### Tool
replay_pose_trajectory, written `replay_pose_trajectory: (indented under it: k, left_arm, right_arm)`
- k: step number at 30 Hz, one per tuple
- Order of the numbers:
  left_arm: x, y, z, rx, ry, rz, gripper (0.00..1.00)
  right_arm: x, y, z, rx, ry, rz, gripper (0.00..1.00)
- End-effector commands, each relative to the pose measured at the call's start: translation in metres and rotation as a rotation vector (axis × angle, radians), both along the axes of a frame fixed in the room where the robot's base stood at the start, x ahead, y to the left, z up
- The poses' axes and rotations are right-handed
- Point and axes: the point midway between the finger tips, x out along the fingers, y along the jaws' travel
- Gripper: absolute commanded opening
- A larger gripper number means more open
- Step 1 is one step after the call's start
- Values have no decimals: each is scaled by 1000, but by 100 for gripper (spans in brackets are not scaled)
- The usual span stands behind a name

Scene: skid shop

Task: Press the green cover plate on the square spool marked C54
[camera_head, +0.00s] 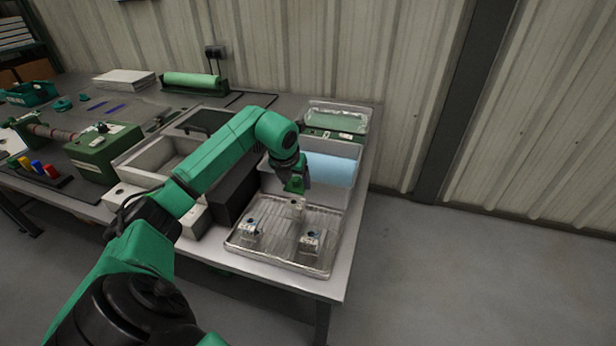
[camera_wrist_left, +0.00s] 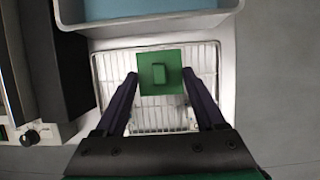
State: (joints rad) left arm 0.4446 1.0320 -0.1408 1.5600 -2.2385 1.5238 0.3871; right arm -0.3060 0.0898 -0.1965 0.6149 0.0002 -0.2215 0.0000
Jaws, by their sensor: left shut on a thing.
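My left gripper (camera_head: 300,177) is shut on the green cover plate (camera_head: 293,186) and holds it over the far side of the wire tray. In the left wrist view the square plate (camera_wrist_left: 160,64) with its raised grip sits between the fingertips. Three small spools are in the tray: one at the far side (camera_head: 298,204) just below the plate, one at the left (camera_head: 249,230) and one at the right (camera_head: 310,239). Their markings are too small to read, so I cannot tell which is C54. The plate hides part of the tray in the wrist view. My right gripper is not in view.
The wire tray (camera_head: 275,256) lies near the table's front right corner. A grey bin with a light blue inside (camera_head: 332,170) stands behind it, and a dark box (camera_head: 234,190) at its left. A green machine (camera_head: 104,151) stands farther left. The floor at right is clear.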

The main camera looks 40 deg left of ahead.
Motion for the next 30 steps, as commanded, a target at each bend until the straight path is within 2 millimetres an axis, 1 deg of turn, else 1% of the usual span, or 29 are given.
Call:
replay_pose_trajectory:
  k: [1,3,7,12,15,19,30]
  left_arm:
    - [0,0,-6,-1,2,0,20]
    - [0,-1,-12,-1,2,-1,20]
    - [0,-1,-28,0,3,-4,20]
    - [0,0,-48,0,3,-5,20]
    - [0,0,-56,0,2,-5,20]
    - [0,0,-58,0,2,-5,20]
    - [0,0,-57,1,2,-6,20]
  right_arm:
    - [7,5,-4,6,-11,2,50]
    - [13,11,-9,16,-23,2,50]
    - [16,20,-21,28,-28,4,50]
    - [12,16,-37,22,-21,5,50]
    - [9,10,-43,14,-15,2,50]
    - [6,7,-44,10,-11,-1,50]
    - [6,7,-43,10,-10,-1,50]
